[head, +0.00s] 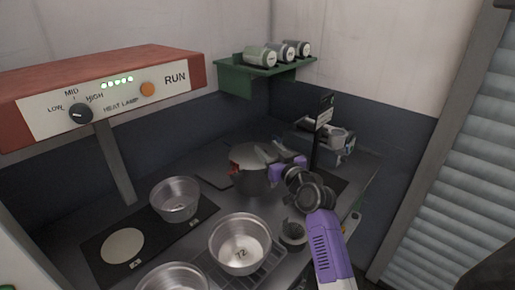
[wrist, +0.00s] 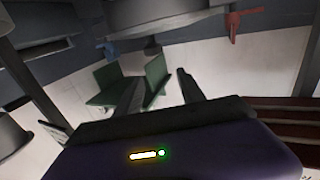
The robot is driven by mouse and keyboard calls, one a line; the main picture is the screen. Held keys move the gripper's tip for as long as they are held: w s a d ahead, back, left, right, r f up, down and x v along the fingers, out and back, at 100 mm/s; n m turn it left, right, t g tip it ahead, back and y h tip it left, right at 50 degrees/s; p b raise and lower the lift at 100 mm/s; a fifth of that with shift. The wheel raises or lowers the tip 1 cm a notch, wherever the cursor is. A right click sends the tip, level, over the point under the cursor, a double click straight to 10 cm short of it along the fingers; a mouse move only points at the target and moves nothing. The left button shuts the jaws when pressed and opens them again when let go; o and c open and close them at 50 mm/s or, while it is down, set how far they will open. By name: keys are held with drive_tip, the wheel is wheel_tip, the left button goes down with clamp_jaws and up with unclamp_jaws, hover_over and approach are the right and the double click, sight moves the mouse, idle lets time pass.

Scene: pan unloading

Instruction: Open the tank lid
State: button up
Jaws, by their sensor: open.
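The tank (head: 252,185) is a round metal pot on the dark counter in the head view, with a pale domed lid (head: 250,153) that looks closed. A red fitting (head: 234,167) sits on its left side. My gripper (head: 283,170), purple, is at the tank's right side, close to the lid edge; I cannot tell whether it touches. In the wrist view the tank's round underside or rim (wrist: 165,15) fills the top, with the red fitting (wrist: 233,24) and a blue one (wrist: 107,50). My gripper's two dark fingers (wrist: 160,84) are apart with nothing between them.
Several metal pans stand in front and left, one marked 72 (head: 240,252). A red-topped heat lamp panel (head: 100,95) overhangs the left. A green shelf (head: 262,72) with canisters is on the back wall. A grey machine (head: 338,140) and black sign post stand behind right.

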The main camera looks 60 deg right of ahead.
sight(253, 151)
drive_tip(key=w+d+f, duration=0.2)
drive_tip(key=w, duration=0.1)
drive_tip(key=w+d+f+p, duration=0.1)
drive_tip(key=shift+w+d+f, duration=0.25)
drive_tip(key=shift+w, duration=0.05)
drive_tip(key=shift+x, duration=0.8)
drive_tip(key=shift+f, duration=0.1)
clamp_jaws()
idle(0.7)
